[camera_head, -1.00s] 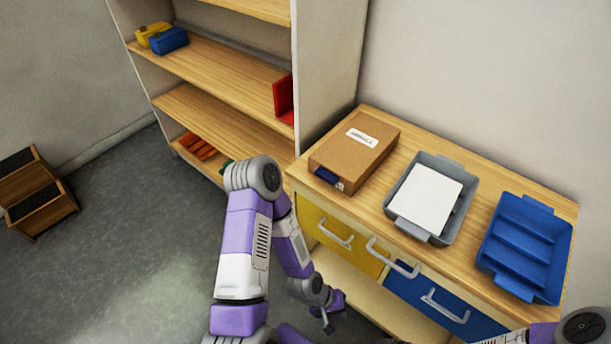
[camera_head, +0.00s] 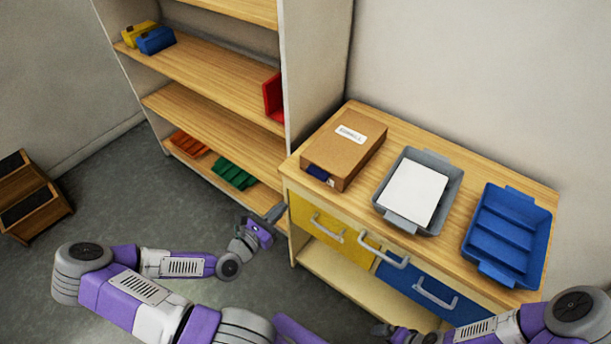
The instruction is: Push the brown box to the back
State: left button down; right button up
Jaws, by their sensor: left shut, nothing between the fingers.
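The brown box (camera_head: 341,151) lies flat on the wooden top of the cabinet (camera_head: 377,124), at its left end. It has a white label on its upper face and a dark blue patch at its front end. My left gripper (camera_head: 277,213) is shut and empty, in front of the cabinet's left corner and below the tabletop. It is apart from the box. My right gripper (camera_head: 380,329) shows only in part at the bottom, low in front of the cabinet, and its fingers are not clear.
A grey tray (camera_head: 450,178) with a white sheet and a blue tray (camera_head: 513,228) stand right of the box. A shelf unit (camera_head: 209,73) stands to the left. The drawer handles (camera_head: 384,252) stick out in front. Wooden crates (camera_head: 37,213) stand on the floor at far left.

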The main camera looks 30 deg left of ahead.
aim_at(306, 183)
pick_arm(q)
jog(key=w+b, duration=0.1)
jog(key=w, duration=0.3)
jog(key=w+b, duration=0.1)
jog(key=w, duration=0.8)
jog(key=shift+w+d+r+b, duration=0.25)
jog(key=shift+r+b, duration=0.05)
jog(key=shift+b, duration=0.1)
pick_arm(e)
notch_tip(306, 183, down, 3)
jog(key=shift+r, duration=0.15)
